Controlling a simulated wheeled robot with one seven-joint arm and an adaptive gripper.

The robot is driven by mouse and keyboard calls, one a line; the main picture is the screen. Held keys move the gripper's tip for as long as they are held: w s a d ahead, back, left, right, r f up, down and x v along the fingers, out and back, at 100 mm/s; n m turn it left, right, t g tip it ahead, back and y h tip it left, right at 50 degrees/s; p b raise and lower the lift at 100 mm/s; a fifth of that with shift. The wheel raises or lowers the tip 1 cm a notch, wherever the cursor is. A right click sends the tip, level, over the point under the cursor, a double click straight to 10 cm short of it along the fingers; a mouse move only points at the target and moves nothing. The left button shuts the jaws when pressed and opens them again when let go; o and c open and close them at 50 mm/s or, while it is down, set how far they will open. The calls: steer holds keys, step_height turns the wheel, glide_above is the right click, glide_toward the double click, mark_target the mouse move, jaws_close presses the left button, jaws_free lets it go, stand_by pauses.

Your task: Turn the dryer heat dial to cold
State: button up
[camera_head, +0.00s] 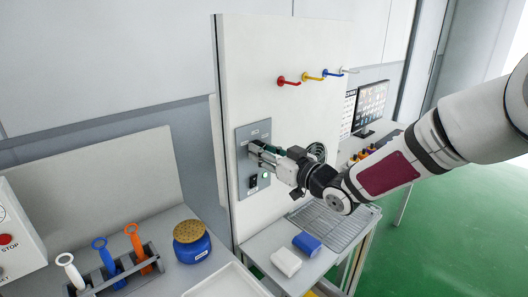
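A grey control panel (247,134) is fixed on the white upright board in the middle of the head view. My gripper (256,151) reaches in from the right, with its fingertips at the upper half of this panel. The heat dial cannot be made out; the gripper covers that part of the panel. I cannot tell whether the fingers touch or hold anything, nor how the dial is set.
Red, yellow, blue and white hooks (312,77) stick out of the board above my arm. Below are a wire rack (338,222), a blue block (307,244) and a white block (286,262). A blue jar (191,243) and a tool holder (118,274) stand at left.

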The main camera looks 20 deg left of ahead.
steer(key=shift+n+b, duration=0.4)
steer(key=n+b, duration=2.3)
steer(key=b, duration=0.6)
steer(key=shift+b, duration=0.35)
steer(key=shift+n, duration=0.3)
steer(key=o, duration=1.2)
steer(key=shift+w+r, duration=0.1)
